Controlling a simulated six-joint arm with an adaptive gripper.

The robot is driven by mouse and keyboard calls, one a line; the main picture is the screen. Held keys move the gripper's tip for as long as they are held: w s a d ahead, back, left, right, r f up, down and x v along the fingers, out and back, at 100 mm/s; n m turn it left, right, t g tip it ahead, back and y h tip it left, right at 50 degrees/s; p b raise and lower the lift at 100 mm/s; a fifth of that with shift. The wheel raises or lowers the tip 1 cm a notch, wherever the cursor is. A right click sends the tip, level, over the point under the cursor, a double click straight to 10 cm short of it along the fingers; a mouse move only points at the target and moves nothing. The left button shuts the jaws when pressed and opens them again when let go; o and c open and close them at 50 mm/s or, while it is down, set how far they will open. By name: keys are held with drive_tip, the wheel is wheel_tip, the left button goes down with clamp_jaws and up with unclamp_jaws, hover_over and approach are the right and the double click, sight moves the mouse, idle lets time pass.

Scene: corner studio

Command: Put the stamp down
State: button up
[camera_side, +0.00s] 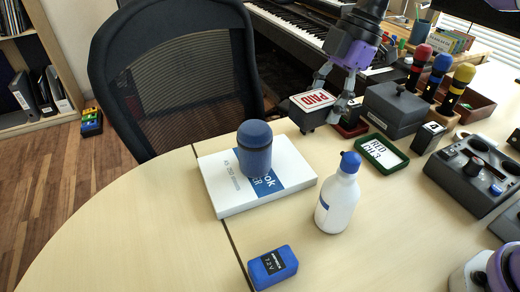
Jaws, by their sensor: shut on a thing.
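My gripper (331,98) hangs at the upper middle, pointing down. It is shut on the stamp (308,119), a dark block with a white and red label reading PAID on its upper face. The stamp is near the far edge of the table. The picture does not make clear whether its underside touches the table or is slightly above it. The far finger is partly hidden behind the stamp.
A dark red pad (352,129) and grey lidded box (394,108) stand right of the stamp. The table's left front is clear.

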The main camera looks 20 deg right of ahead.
drive_tip(key=d, duration=1.1)
drive_tip(key=shift+m, duration=0.3)
drive_tip(key=f, duration=1.5)
drive_tip(key=shift+s+a+f, duration=0.15)
drive_tip(key=shift+a+f, duration=0.15)
drive_tip(key=o, duration=1.2)
drive_tip(key=shift+f, duration=0.15)
drive_tip(key=shift+c, duration=0.2)
